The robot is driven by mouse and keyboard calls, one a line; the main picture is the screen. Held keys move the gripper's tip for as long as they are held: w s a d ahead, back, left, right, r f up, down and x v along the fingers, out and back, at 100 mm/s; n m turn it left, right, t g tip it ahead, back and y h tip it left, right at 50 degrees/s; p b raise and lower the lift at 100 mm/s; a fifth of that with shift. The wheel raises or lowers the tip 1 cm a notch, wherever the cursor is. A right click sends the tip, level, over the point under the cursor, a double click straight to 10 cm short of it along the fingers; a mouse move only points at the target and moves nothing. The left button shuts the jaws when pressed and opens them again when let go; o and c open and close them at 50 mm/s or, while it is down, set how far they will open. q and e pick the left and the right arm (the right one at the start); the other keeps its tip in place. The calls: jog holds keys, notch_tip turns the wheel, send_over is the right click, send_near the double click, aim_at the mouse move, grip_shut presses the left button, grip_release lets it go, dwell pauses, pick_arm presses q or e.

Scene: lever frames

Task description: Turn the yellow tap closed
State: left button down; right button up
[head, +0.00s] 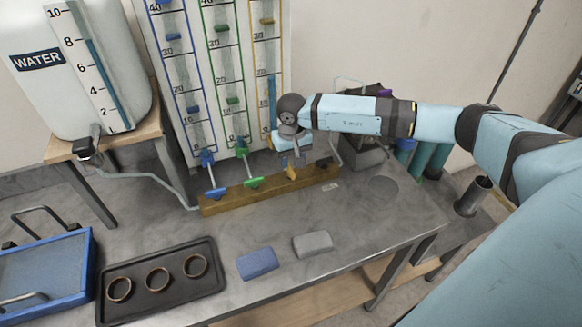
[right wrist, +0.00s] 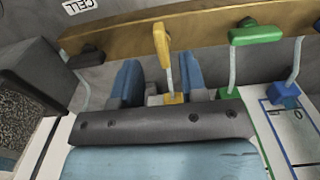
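Nothing is held. In the head view the gripper hides the tap's upper part. My left gripper is not in view.
The green tap (head: 250,180) and blue tap (head: 215,188) stand left of the yellow one, above a wooden beam (head: 230,203). A grey box (head: 360,150) stands close at right. Blue and grey blocks and a black tray (head: 203,245) lie in front.

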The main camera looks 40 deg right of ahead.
aim_at(292, 171)
jog(key=shift+f+p, duration=0.35)
jog(key=shift+f, duration=2.05)
grip_shut()
